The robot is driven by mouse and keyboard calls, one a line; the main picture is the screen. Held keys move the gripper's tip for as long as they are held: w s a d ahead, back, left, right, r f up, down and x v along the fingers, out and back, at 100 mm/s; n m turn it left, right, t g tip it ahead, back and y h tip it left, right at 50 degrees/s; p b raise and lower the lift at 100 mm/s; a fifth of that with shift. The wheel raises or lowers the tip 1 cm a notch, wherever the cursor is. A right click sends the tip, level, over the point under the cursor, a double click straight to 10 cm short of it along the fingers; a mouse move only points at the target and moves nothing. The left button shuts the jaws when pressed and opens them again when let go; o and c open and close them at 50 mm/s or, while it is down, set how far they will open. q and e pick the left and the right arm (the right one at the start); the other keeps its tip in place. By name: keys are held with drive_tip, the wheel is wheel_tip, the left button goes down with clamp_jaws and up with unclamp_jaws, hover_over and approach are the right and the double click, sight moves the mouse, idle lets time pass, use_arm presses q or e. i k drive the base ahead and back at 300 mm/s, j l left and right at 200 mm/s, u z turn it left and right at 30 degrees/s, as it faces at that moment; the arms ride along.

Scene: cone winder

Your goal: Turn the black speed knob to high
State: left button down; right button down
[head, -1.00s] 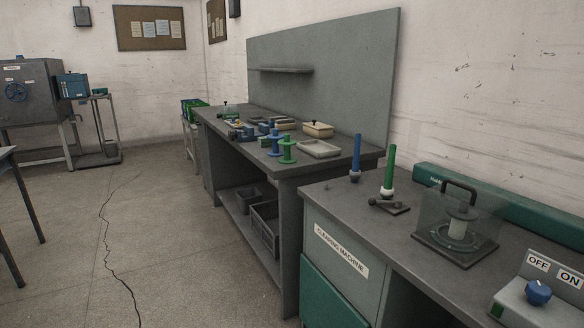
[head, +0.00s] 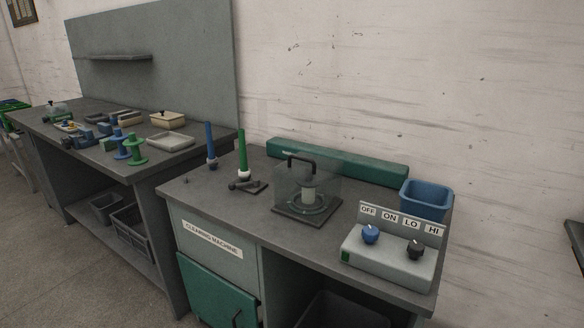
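The black speed knob (head: 415,249) sits on the right side of a light grey control box (head: 388,267) at the front right of the cleaning machine bench. A blue knob (head: 370,234) sits to its left on the same box. Behind the knobs stands a plate with labels OFF and ON above the blue knob, and LO and HI (head: 432,231) above the black knob. The black knob has a light pointer mark, too small to read its direction surely. Neither of my grippers is in view.
A clear-covered winder unit (head: 308,190) with a black handle stands left of the box. A blue bin (head: 426,199) is behind it. A green and a blue spindle (head: 210,146) stand at the bench's left. A longer workbench (head: 150,172) adjoins on the left.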

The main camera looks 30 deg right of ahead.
sight(415, 249)
drive_tip(key=z, duration=0.4)
drive_tip(key=l+z, duration=0.15)
drive_tip(key=z, duration=0.6)
drive_tip(key=l+z, duration=0.15)
drive_tip(key=z, duration=0.25)
drive_tip(key=i+j+z, duration=0.2)
drive_tip(key=j, duration=0.35)
drive_tip(key=i, duration=0.05)
